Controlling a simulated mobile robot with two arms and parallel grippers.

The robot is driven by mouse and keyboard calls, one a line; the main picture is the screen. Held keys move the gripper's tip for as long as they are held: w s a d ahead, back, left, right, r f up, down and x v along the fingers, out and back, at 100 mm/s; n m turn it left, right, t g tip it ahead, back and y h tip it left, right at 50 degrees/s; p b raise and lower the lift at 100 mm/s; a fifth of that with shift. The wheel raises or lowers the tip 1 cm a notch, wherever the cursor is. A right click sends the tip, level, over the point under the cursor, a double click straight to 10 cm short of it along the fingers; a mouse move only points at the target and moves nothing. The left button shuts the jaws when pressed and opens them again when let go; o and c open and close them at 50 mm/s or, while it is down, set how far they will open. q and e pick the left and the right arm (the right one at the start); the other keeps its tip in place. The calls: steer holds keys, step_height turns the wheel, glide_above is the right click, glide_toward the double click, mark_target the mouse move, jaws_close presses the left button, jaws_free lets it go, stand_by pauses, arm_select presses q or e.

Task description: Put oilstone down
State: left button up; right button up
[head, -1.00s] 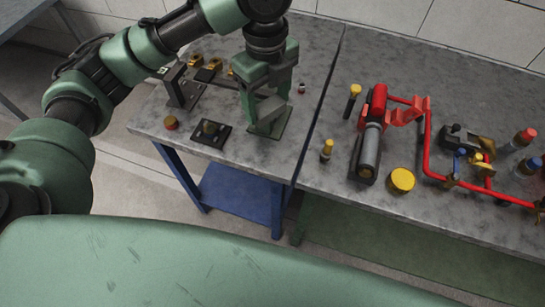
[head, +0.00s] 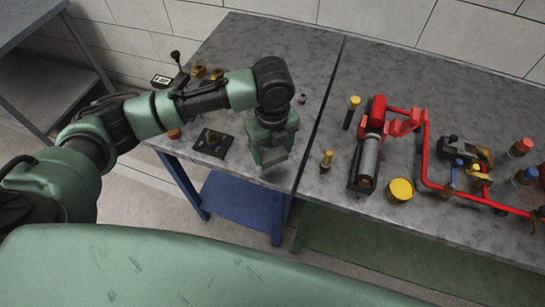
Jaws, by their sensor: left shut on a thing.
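My left gripper (head: 273,150) is over the front right part of the left table (head: 225,55), seen from above with its wrist over it. It is shut on the oilstone, a grey block (head: 275,158) that shows only in part at the gripper's lower end. The fingers and wrist hide the rest. I cannot tell whether the block touches the tabletop. My right gripper is not in view.
A dark square plate with a knob (head: 211,142) lies left of the gripper. The red-piped pump (head: 368,150) and a yellow cap (head: 400,190) are farther right. The left table's back is clear.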

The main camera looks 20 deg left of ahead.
mark_target(272, 161)
arm_select(q)
steer(key=shift+f, duration=2.4)
steer(key=shift+f, duration=0.1)
steer(key=o, duration=1.2)
step_height(272, 161, up, 12)
steer(key=shift+r+b, duration=0.15)
steer(key=shift+b, duration=0.7)
steer(key=shift+d, duration=0.1)
